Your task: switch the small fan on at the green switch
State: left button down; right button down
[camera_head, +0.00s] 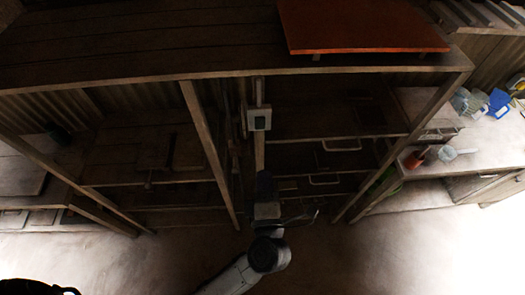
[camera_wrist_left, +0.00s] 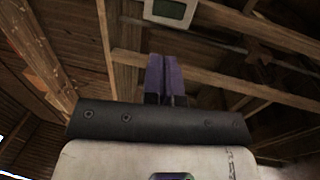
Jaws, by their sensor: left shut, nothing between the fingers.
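The switch (camera_head: 259,119) is a small pale box with a dark greenish face, mounted on an upright wooden post. In the left wrist view the switch (camera_wrist_left: 170,12) shows at the top edge, partly cut off, with a grey-green face. My left gripper (camera_head: 265,178) is below the switch in the head view, apart from it, fingers pointing up toward it. In the left wrist view its purple-grey fingers (camera_wrist_left: 161,72) are together and empty. I cannot make out the small fan. My right gripper is not in view.
Dark wooden shelving with slanted posts stands on both sides of the switch post. An orange board (camera_head: 360,25) lies on top. A reddish cup (camera_head: 416,158) and a blue item (camera_head: 498,103) are on the right counter. The floor in front is clear.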

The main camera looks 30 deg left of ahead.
aim_at(260, 122)
pick_arm(q)
jog(key=p+x, duration=0.3)
jog(key=x, duration=0.9)
jog(key=shift+w+r, duration=0.1)
jog(key=shift+r, duration=0.05)
jog(key=shift+w+a, duration=0.35)
jog(key=shift+w, duration=0.1)
